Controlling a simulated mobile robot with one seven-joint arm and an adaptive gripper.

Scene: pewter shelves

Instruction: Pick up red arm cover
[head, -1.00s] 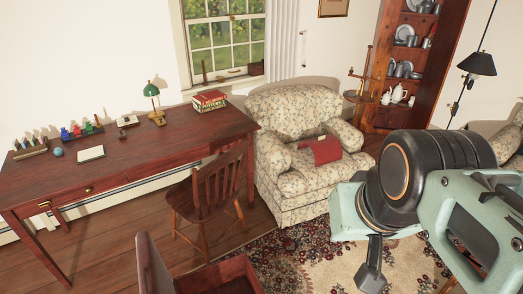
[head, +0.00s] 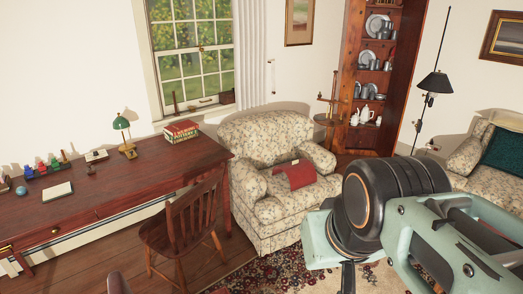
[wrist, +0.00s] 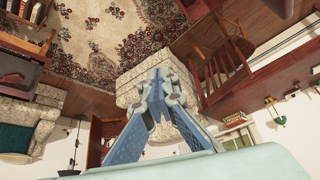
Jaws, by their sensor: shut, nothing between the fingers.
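I cannot make out the red cover there; the fingers hide part of the chair. In the head view my arm is to the right of the chair, and the fingers are not seen.
A wooden chair (head: 186,228) stands left of the armchair, by the red-brown desk (head: 120,185). A shelf with pewter (head: 350,100) is behind, and a floor lamp (head: 434,84) and sofa (head: 465,160) are at right. The patterned rug (wrist: 105,35) lies in front of the armchair.

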